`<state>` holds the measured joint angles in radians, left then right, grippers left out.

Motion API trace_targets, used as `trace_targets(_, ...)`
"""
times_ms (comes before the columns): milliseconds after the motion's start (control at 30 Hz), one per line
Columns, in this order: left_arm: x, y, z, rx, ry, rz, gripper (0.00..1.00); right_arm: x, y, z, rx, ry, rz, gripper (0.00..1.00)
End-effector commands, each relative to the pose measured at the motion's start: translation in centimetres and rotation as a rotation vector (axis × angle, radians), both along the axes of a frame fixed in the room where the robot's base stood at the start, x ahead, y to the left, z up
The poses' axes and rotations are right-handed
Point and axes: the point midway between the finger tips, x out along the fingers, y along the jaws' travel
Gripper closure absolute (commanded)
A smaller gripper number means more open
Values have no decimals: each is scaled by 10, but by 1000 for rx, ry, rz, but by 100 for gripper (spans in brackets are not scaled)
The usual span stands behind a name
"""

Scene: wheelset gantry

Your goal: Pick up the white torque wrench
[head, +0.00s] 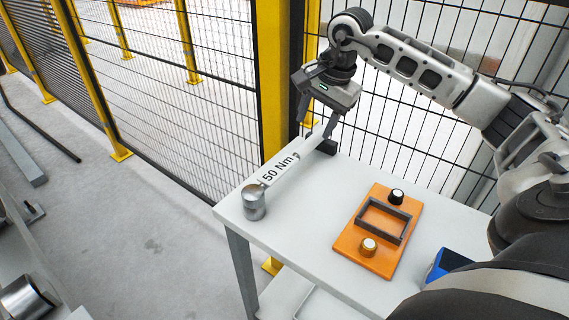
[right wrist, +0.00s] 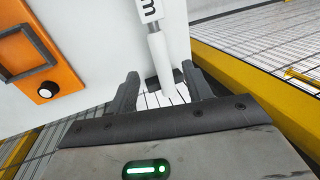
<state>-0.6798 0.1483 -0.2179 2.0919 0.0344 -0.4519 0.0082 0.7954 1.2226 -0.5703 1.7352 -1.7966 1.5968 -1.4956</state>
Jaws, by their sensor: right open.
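The white torque wrench (head: 281,168) lies along the left edge of the white table, with a "50 Nm" label and a round metal head (head: 254,202) at its near end. My right gripper (head: 318,119) is at the far, handle end of the wrench, pointing down, open and empty. In the right wrist view the wrench's white handle (right wrist: 161,58) runs between the two spread fingers of the gripper (right wrist: 160,75). My left gripper is not in view.
An orange plate (head: 350,243) with a grey rectangular frame (head: 384,220) and two knobs sits on the white table (head: 310,222). A blue object (head: 447,262) is at the table's right. Yellow posts (head: 273,75) and mesh fencing stand close behind the table.

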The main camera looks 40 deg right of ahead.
Motion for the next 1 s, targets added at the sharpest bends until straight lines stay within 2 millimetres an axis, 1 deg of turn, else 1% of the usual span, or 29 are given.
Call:
trace_targets(33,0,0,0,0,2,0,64,2,1,-11,2,5,1,50)
trace_targets(100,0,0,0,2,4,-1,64,5,2,-21,2,4,1,50)
trace_targets(200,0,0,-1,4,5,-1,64,8,3,-32,2,1,1,50)
trace_targets(367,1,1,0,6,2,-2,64,10,3,-40,2,0,1,50)
trace_targets(567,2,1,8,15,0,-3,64,15,4,-68,3,4,1,50)
trace_targets(700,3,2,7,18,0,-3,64,20,5,-84,2,2,2,50)
trace_targets(800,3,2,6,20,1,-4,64,21,5,-88,0,0,1,50)
trace_targets(967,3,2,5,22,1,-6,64,21,5,-88,0,0,1,50)
trace_targets(1000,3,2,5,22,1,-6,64,21,5,-88,0,0,1,56)
